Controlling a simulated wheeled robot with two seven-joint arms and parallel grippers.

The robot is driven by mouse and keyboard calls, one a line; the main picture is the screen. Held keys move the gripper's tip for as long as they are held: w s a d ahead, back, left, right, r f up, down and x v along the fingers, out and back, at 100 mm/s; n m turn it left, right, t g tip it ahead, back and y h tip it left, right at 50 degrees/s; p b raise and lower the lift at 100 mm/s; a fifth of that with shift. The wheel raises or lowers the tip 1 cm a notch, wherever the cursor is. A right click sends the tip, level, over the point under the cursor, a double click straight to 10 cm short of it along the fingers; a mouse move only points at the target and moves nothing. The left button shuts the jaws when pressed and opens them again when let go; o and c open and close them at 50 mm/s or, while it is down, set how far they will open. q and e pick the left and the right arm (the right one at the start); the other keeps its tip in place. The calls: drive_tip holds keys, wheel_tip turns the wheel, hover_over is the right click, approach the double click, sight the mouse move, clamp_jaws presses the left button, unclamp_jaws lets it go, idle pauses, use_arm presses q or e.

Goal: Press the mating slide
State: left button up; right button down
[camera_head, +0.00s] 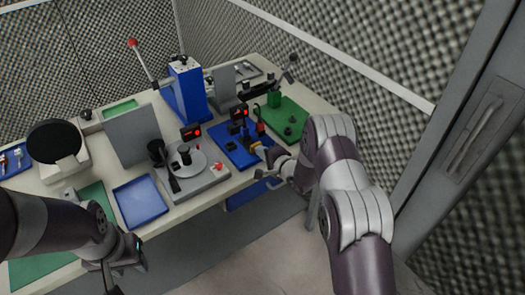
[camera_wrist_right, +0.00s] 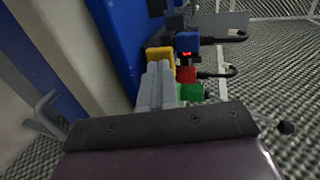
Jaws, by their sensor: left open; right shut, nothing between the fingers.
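A blue fixture plate (camera_head: 226,151) lies near the table's front edge, with small dark parts and a yellow part (camera_head: 256,149) on it. I cannot tell for certain which part is the mating slide. My right gripper (camera_head: 268,166) is at the plate's front right, by the yellow part. In the right wrist view its shut, empty fingers (camera_wrist_right: 158,84) point at the yellow block (camera_wrist_right: 160,54); whether they touch is unclear. Red (camera_wrist_right: 187,74) and green (camera_wrist_right: 192,92) blocks sit beside them. My left gripper (camera_head: 122,266) is open and empty, low in front of the table, partly dark.
A green plate (camera_head: 292,108) with dark knobs lies right of the blue plate. A blue lever press (camera_head: 187,92) stands behind. A grey base with a round plate (camera_head: 190,180) and an empty blue tray (camera_head: 141,203) lie to the left. Small red displays (camera_head: 191,132) stand between.

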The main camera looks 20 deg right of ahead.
sight(249, 141)
drive_tip(key=shift+w+a+f+b, duration=0.1)
drive_tip(key=shift+w+f+b, duration=0.1)
drive_tip(key=shift+w+b, duration=0.15)
drive_tip(key=shift+w+a+b, duration=0.2)
drive_tip(key=shift+w+b, duration=0.15)
drive_tip(key=shift+w, duration=0.15)
drive_tip(key=shift+w+a+b, duration=0.2)
drive_tip(key=shift+w+b, duration=0.15)
drive_tip(key=shift+w, duration=0.1)
drive_tip(key=shift+w+r, duration=0.1)
drive_tip(key=shift+r, duration=0.2)
